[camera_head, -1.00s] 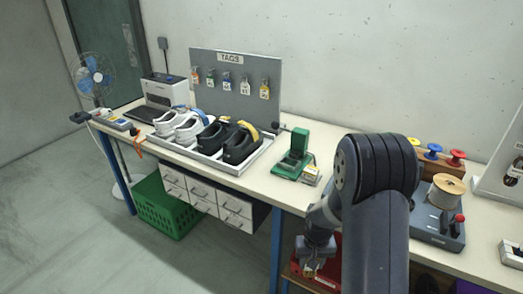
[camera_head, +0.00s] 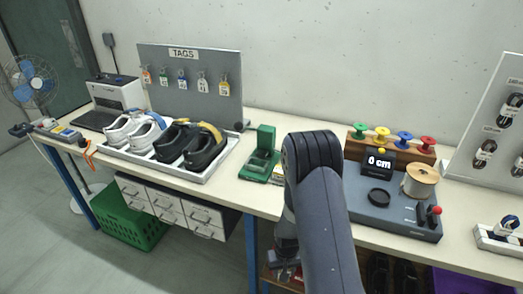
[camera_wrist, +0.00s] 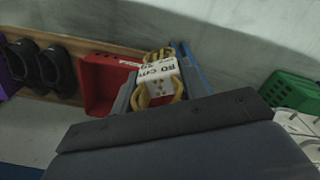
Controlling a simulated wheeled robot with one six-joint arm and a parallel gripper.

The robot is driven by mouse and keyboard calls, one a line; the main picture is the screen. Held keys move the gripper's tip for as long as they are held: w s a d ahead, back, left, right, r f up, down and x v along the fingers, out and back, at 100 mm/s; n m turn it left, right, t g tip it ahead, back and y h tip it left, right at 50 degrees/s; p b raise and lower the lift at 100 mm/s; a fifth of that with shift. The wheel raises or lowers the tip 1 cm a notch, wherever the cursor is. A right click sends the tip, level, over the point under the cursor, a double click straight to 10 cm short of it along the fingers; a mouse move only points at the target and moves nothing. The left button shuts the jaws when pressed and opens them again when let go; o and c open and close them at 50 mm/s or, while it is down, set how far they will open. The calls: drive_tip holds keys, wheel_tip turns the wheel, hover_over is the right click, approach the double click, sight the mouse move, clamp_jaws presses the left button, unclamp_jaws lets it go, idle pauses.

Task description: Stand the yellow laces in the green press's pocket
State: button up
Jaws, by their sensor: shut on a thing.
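The yellow laces (camera_wrist: 178,92) are a looped bundle with a white printed label around the middle, seen in the wrist view. My gripper (camera_wrist: 156,84) is shut on this bundle, with a finger on either side. In the head view my gripper (camera_head: 286,268) hangs low in front of the bench, below the top, and is partly hidden by my arm; the laces are hard to make out there. The green press (camera_head: 264,143) stands on the bench, left of my arm and well above my gripper. Its pocket cannot be made out clearly.
A shoe tray (camera_head: 222,163) lies left of the press. A grey measuring unit (camera_head: 400,212) reading "0 cm" and a spool rack (camera_head: 405,151) are to the right. In the wrist view a red bin (camera_wrist: 100,88) is beside the laces, and a green crate (camera_wrist: 292,90) is at right.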

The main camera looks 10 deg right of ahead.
drive_tip(key=shift+w+f, duration=0.15)
drive_tip(key=shift+f, duration=0.05)
drive_tip(key=w+r, duration=0.3)
drive_tip(key=r, duration=1.1)
drive_tip(key=shift+w+r, duration=0.3)
drive_tip(key=shift+w, duration=0.1)
